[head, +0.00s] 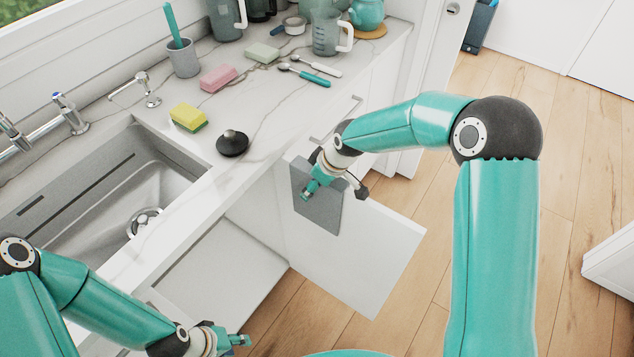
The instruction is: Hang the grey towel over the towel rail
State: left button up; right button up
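The grey towel (322,214) hangs flat against the white panel of an open cabinet door below the counter, right of the sink. Its upper part is partly covered by my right gripper (312,188), which is at the towel's upper part, pointing down and left. I cannot tell whether its fingers are shut on the cloth. I cannot make out the towel rail clearly; the towel's top edge is near the top of the door. My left gripper (238,341) is low at the bottom edge, well away from the towel, with nothing visible in it.
The open door (375,262) sticks out over the wooden floor. The counter holds a black sink plug (232,143), a yellow sponge (188,117), a pink sponge (218,77), brushes and jugs. The sink (110,190) is at left.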

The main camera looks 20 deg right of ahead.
jog(key=c, duration=1.1)
jog(key=shift+r, duration=0.55)
jog(key=shift+r+p, duration=5.6)
jog(key=shift+r, duration=3.4)
jog(key=shift+s+d, duration=0.1)
